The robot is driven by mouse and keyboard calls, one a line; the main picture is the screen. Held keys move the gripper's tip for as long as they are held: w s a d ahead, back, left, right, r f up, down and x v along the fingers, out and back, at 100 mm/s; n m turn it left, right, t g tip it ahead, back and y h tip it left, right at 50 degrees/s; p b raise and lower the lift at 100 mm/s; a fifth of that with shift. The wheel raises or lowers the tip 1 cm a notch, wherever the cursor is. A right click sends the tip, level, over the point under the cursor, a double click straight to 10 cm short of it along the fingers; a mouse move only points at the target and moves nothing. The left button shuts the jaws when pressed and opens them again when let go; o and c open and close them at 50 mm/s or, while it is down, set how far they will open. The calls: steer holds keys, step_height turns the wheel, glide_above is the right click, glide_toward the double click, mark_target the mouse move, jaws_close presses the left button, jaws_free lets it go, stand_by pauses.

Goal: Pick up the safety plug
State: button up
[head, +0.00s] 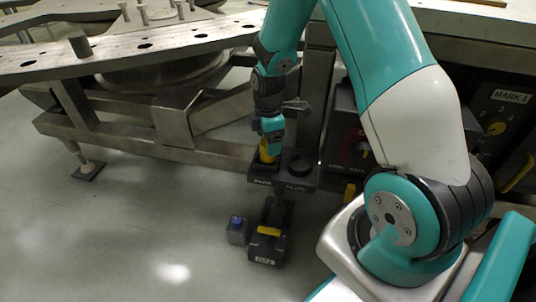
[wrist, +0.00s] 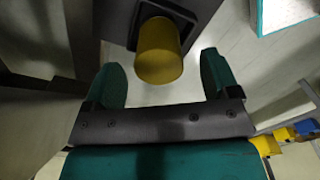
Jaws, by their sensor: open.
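The safety plug appears as a yellow cylinder (head: 268,151) standing in the left socket of a dark two-position holder (head: 293,183) on the metal frame. In the wrist view the yellow plug (wrist: 159,52) stands in a dark square seat (wrist: 190,17). My gripper (head: 271,136) is at the plug's upper part in the head view. In the wrist view my gripper (wrist: 163,75) is open, with one teal finger on each side of the plug's near end and gaps visible on both sides. The plug's lower end is hidden in the seat.
The holder's right round socket (head: 300,164) looks empty. Below on the floor stand a small grey box with a blue top (head: 237,230) and a dark box with a yellow part (head: 268,245). A panel marked MARK 1 (head: 505,115) is at right. Metal framework surrounds the holder; floor at left is clear.

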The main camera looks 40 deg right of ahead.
step_height(320, 180, down, 3)
steer(key=shift+d+f+b, duration=0.1)
steer(key=shift+f+b, duration=0.05)
steer(key=shift+b, duration=0.2)
steer(key=c, duration=1.1)
steer(key=shift+o, duration=0.2)
